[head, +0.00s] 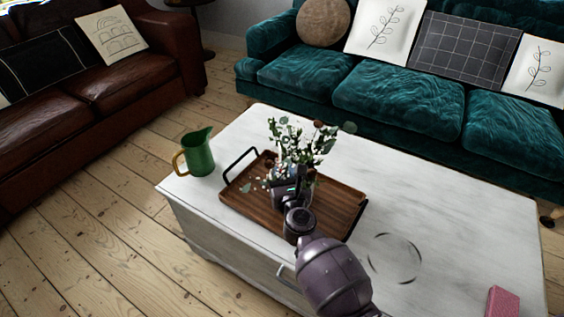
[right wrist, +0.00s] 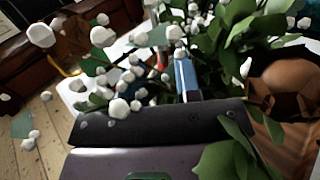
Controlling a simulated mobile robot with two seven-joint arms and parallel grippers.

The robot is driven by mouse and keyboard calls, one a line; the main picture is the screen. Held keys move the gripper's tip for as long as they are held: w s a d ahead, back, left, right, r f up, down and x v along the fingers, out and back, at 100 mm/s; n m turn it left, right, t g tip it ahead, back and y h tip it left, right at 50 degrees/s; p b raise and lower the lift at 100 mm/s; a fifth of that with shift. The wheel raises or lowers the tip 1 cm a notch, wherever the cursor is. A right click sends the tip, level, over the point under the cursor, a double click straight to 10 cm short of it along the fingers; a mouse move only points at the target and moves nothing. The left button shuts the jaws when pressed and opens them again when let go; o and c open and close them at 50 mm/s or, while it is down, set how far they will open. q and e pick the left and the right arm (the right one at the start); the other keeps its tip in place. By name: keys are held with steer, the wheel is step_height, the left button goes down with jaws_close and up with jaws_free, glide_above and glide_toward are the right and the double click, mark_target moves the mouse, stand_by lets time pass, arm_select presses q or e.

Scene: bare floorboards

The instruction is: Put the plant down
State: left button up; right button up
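The plant (head: 303,143), a bunch of green leaves with white berries, stands over the wooden tray (head: 335,208) on the white table. My right gripper (head: 296,178) is at the plant's lower part, in front of it, and hides its base. I cannot tell whether the plant rests on the tray. In the right wrist view, leaves and berries (right wrist: 122,107) crowd around the gripper (right wrist: 187,80). One finger shows, and the foliage hides the rest, so its grip is unclear. A rounded brown thing (right wrist: 285,85) shows at the right there. My left gripper is not in view.
A green jug (head: 198,153) stands left of the tray on the white table (head: 440,215). A pink block (head: 502,302) lies at the table's near right. A teal sofa (head: 395,105) is behind, a brown leather sofa (head: 130,80) at left. The table's right side is mostly clear.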

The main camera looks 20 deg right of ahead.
steer(key=s, duration=0.3)
steer(key=s+a, duration=0.1)
steer(key=s, duration=0.1)
steer(key=shift+s, duration=0.3)
